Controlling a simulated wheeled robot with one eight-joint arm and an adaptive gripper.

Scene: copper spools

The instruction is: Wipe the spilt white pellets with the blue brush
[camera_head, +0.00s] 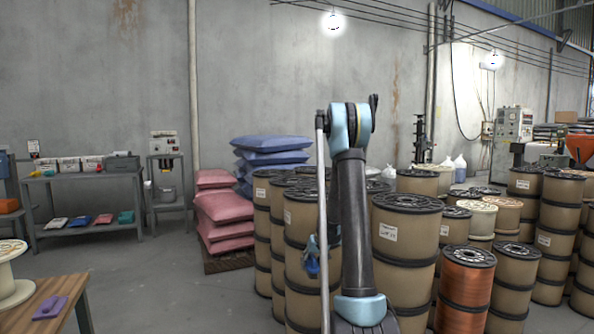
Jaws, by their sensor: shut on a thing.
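My arm rises in the middle of the view, and its upper joint stands in front of the wall. I cannot make out my gripper; the arm's far end is hidden or out of view. A small dark blue shape (312,258) shows beside the arm, low and in front of the spools; I cannot tell whether it is the blue brush or part of my arm. No spilt white pellets can be made out.
A wooden table (72,310) at lower left bears a purple handled tool (49,307) and a pale spool (12,280). Pink sacks (222,215) lie on a pallet. Grey floor (165,275) is clear at left.

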